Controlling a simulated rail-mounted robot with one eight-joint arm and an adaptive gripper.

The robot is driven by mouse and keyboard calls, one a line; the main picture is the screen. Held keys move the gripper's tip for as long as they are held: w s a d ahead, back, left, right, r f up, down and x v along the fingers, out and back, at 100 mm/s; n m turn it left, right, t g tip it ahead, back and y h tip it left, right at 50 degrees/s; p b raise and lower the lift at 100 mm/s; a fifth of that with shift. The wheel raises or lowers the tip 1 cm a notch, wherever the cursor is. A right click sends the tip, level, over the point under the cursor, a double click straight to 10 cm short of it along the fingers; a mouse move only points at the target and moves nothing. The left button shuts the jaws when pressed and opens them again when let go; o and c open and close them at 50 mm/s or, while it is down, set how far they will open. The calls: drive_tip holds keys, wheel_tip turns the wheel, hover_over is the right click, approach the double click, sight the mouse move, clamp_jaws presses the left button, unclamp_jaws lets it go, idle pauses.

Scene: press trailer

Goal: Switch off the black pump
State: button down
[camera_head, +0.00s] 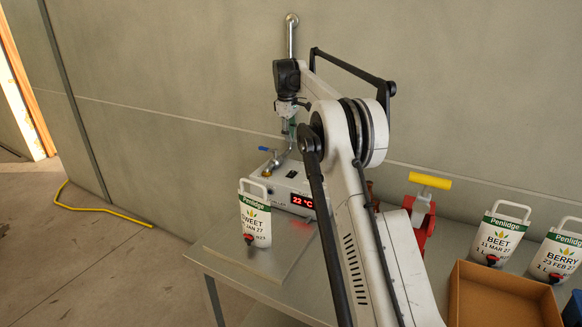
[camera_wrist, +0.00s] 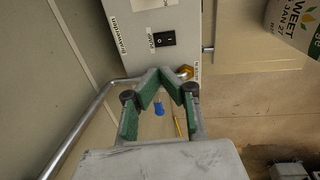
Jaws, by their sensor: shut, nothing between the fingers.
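A white box unit (camera_head: 285,188) with a red "22 °C" display stands on the bench beside the wall. In the wrist view a white box (camera_wrist: 125,42) carries a black rocker switch (camera_wrist: 164,39) with small labels around it. I cannot tell for certain that it is the same unit. No black pump can be clearly made out; my arm hides part of the bench. My gripper (camera_wrist: 159,74) has green-padded fingers with the tips together, empty, just below the switch in the wrist view. In the head view my gripper (camera_head: 290,128) hangs above the unit's back, near a pipe.
A metal pipe with a blue-handled valve (camera_head: 267,149) rises by the unit. A white "SWEET" pouch (camera_head: 255,218) stands in front of it. A red device with a yellow handle (camera_head: 430,181), "BEET" (camera_head: 499,237) and "BERRY" (camera_head: 559,252) pouches, and a cardboard box (camera_head: 500,279) are right.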

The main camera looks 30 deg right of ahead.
sight(292, 172)
drive_tip(key=shift+f, duration=0.1)
idle(0.3)
drive_tip(key=f, duration=0.4)
drive_tip(key=d+f+p, duration=0.1)
drive_tip(key=f, duration=0.4)
drive_tip(key=w+f+p, duration=0.1)
drive_tip(key=f, duration=0.3)
drive_tip(key=shift+d+f, duration=0.2)
drive_tip(key=shift+f, duration=0.2)
